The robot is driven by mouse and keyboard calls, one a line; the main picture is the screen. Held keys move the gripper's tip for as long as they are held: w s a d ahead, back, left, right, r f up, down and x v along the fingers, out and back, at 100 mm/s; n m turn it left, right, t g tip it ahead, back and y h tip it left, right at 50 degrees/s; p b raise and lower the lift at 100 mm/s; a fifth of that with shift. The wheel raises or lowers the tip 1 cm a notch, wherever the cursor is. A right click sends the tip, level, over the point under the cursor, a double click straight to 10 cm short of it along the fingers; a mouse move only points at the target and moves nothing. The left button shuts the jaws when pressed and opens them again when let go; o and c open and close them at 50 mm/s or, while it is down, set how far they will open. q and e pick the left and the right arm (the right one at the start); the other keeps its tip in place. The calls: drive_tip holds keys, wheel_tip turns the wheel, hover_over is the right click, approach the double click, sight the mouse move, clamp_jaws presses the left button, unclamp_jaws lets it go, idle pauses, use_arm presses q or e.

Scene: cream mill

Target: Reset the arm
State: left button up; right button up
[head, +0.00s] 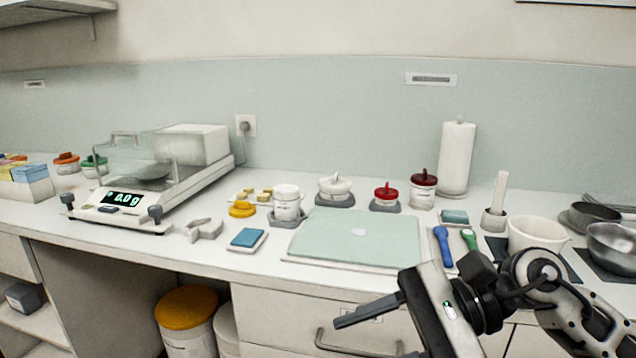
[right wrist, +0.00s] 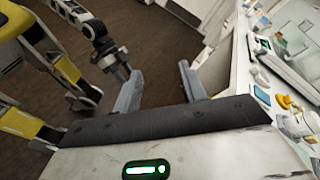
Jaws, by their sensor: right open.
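My right gripper (head: 405,290) is at the lower right of the head view, in front of the counter's front edge. In the right wrist view, my right gripper (right wrist: 160,88) has its two fingers spread apart with nothing between them. Dark floor shows past the fingers. The gripper touches no object on the counter. My left arm does not show in the head view.
The white counter (head: 190,250) holds a balance (head: 120,207), a pale green mat (head: 355,240), jars, a blue spatula (head: 442,245), a mortar (head: 493,220), a white bowl (head: 538,235) and a metal bowl (head: 612,245). A yellow-lidded bin (head: 187,305) stands beneath. Drawers are below the counter.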

drive_tip(key=w+d+f+n+t+h, duration=0.1)
drive_tip(key=w+d+f+n+t, duration=0.15)
drive_tip(key=n+t, duration=1)
drive_tip(key=w+d+f+n+t+h, duration=0.2)
drive_tip(key=f+n+t, duration=0.35)
drive_tip(key=n, duration=1.25)
drive_tip(key=s+d+f+m+g+h, duration=0.2)
drive_tip(key=s+f+m, duration=0.4)
drive_tip(key=f+m, duration=0.3)
drive_tip(key=s+d+f+m+g+h, duration=0.2)
drive_tip(key=s+f+m+g+h, duration=0.2)
drive_tip(key=f+m, duration=0.6)
drive_tip(key=shift+s+f+h+p, duration=0.4)
drive_tip(key=shift+s+f+h, duration=0.15)
drive_tip(key=shift+s+h, duration=0.4)
